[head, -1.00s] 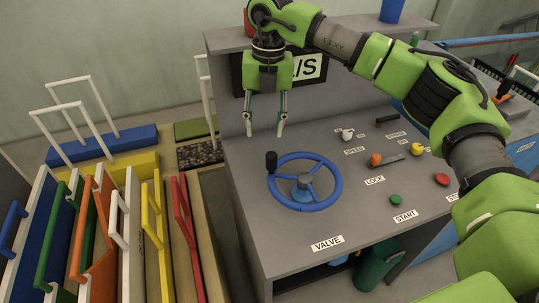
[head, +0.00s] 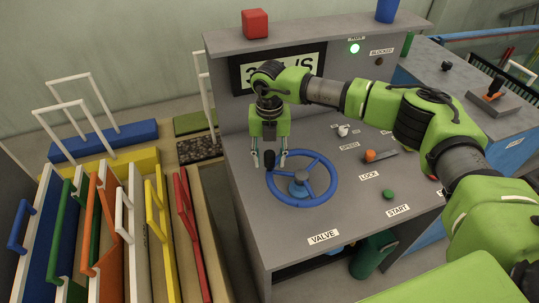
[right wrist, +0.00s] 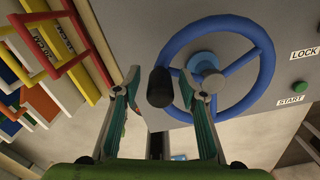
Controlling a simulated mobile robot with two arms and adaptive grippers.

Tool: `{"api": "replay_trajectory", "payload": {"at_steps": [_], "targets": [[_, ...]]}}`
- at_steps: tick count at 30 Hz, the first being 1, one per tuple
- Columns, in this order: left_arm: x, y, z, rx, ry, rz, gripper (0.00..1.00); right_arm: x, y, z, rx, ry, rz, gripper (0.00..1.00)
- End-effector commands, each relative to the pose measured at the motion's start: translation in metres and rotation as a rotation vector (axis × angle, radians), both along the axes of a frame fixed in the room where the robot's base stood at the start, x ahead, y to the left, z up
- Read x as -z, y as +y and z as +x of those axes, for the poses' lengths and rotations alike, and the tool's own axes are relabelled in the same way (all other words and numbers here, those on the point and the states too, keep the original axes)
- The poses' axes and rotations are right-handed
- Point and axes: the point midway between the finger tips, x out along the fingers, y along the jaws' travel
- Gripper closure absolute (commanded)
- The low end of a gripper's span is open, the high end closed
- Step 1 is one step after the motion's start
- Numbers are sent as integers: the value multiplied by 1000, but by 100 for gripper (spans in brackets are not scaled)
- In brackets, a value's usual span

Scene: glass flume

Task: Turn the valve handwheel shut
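The blue valve handwheel (head: 334,180) lies on the grey console top above the VALVE label, and it shows large in the right wrist view (right wrist: 262,75). Its black knob (head: 269,159) stands up at the rim's upper left. My right gripper (head: 268,164) is open and pointing down at the knob. In the right wrist view the black knob (right wrist: 160,87) sits between the two spread fingers, with a visible gap to the left finger; whether the right finger touches it I cannot tell. My left gripper is not in view.
The console (head: 255,215) also carries a green START button (head: 389,194), an orange-tipped lever (head: 370,156) and a display (head: 300,70). A red cube (head: 255,23) stands on its top ledge. Coloured panels with handles (head: 100,235) stand in a rack at the left.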

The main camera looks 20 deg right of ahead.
Motion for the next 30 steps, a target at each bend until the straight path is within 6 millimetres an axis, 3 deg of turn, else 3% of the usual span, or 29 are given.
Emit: {"api": "replay_trajectory", "payload": {"at_steps": [8, 13, 23, 30], "targets": [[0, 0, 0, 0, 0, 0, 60, 2, 0, 0, 0, 0, 0, 62], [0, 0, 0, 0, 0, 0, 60, 2, 0, 0, 0, 0, 0, 100], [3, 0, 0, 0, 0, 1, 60, 3, 1, -1, -21, 0, 0, 100], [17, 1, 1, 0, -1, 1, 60, 6, 0, -4, -124, -1, -1, 100]]}}
